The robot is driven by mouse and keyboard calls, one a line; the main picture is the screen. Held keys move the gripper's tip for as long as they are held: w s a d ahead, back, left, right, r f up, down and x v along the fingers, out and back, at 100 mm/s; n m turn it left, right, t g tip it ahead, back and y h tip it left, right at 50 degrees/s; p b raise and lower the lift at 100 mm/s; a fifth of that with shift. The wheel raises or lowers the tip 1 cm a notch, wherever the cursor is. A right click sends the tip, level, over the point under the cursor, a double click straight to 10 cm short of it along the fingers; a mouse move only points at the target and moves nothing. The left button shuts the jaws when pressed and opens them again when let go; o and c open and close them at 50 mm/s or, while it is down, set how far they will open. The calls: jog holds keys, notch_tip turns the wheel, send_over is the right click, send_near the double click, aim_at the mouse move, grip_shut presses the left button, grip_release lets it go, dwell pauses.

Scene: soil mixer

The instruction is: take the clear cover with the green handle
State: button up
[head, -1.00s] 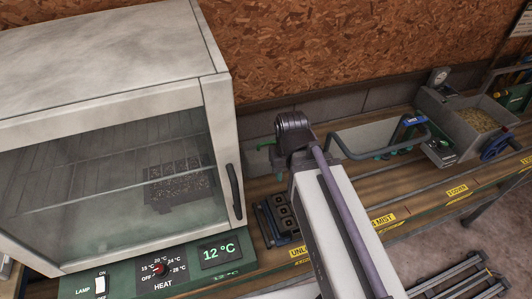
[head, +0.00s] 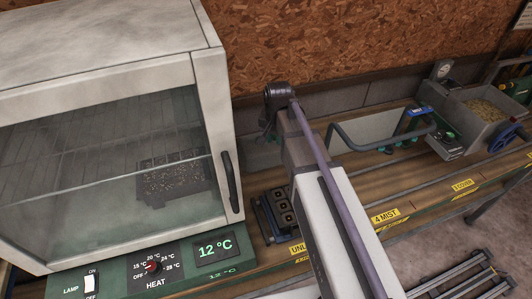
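I cannot make out the clear cover with the green handle for certain.
A glass-fronted heated cabinet (head: 215,140) fills the left, door shut, with a cell tray (head: 172,178) inside. A black cell tray (head: 280,207) sits on the bench right of it. A grey tube frame (head: 385,145) and soil bin (head: 465,115) stand to the right.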

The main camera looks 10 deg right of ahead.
jog(key=w+m+t, duration=0.1)
jog(key=w+m, duration=0.9)
jog(key=m, duration=0.1)
jog(key=f+b, duration=0.1)
jog(key=f, duration=0.1)
jog(key=f+b, duration=0.4)
jog(key=shift+w, duration=0.35)
jog(key=f+b, duration=0.2)
jog(key=b, duration=0.1)
jog(key=w+f+b, duration=0.1)
jog(key=f+b, duration=0.2)
jog(key=shift+w+a+f, duration=0.1)
jog(key=shift+f, duration=0.1)
jog(key=shift+r, duration=0.2)
grip_shut()
